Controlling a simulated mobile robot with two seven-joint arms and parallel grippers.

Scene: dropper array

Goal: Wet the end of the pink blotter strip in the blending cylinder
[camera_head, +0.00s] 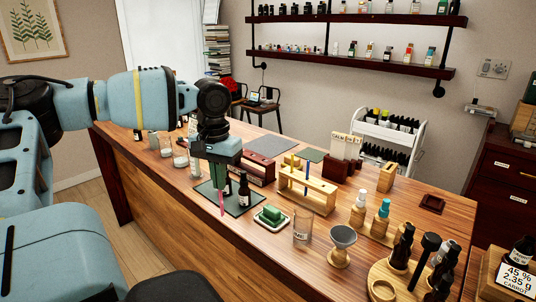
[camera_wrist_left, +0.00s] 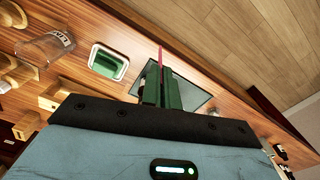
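My left gripper (camera_head: 219,178) points down over the dark mat (camera_head: 236,209) near the front edge of the counter. It is shut on the pink blotter strip (camera_head: 222,204), which hangs below the fingers. In the left wrist view the strip (camera_wrist_left: 160,55) sticks out past the green fingers (camera_wrist_left: 160,85). A clear glass vessel (camera_head: 303,226) with a label stands to the right, beyond the green block's dish. It also shows in the left wrist view (camera_wrist_left: 45,47). I cannot tell for sure whether it is the blending cylinder. My right gripper is not in view.
A dark bottle (camera_head: 244,190) stands close right of the gripper. A white dish (camera_head: 261,222) with a green block (camera_head: 271,213) lies between mat and glass. A wooden rack (camera_head: 312,198) stands behind, and a funnel on a stand (camera_head: 341,240) is right of the glass.

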